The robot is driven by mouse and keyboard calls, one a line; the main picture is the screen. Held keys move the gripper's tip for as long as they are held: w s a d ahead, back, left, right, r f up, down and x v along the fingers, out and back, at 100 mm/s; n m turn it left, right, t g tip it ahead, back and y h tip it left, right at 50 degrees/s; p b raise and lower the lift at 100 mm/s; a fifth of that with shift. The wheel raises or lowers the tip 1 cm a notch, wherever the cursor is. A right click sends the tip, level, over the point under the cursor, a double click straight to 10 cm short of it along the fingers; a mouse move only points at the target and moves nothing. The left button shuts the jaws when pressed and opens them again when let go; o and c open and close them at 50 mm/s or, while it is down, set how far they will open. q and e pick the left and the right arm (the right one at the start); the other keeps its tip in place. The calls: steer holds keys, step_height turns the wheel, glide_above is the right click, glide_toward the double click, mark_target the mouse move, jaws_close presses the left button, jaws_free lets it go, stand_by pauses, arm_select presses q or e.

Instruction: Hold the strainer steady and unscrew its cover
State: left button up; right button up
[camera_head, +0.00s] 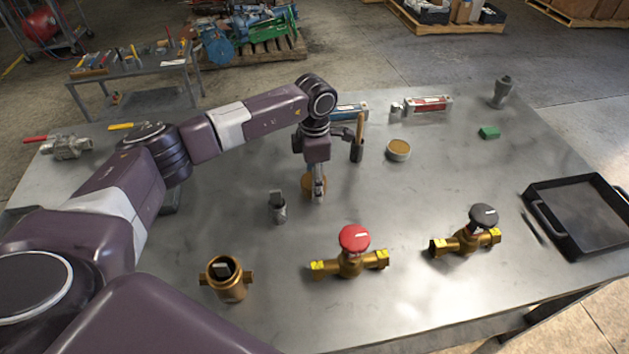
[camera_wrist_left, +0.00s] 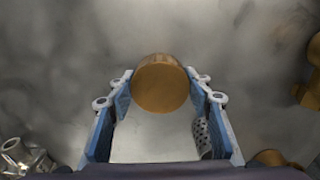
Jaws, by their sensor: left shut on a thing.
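My left gripper (camera_head: 318,194) reaches down over the middle of the grey table. In the left wrist view its two blue-padded fingers (camera_wrist_left: 160,95) are shut on a round brass piece (camera_wrist_left: 160,83), which also shows beside the fingers in the head view (camera_head: 307,183). A grey perforated cylinder (camera_wrist_left: 201,138) shows near the right finger; I cannot tell whether it is attached to anything. A brass body (camera_head: 228,284) with two side ports and a dark open top stands near the front edge, apart from the gripper. I cannot tell for certain that it is the strainer. My right gripper is not in view.
A red-wheel valve (camera_head: 350,262) and a black-wheel valve (camera_head: 467,240) lie at the front right. A small grey part (camera_head: 277,208) stands left of my gripper. A round tin (camera_head: 398,150) and a wooden-handled brush (camera_head: 358,145) are behind. A black tray (camera_head: 548,188) is at right.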

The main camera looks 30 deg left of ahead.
arm_select(q)
steer(key=shift+f, duration=0.25)
steer(key=shift+f, duration=0.1)
steer(key=o, duration=1.3)
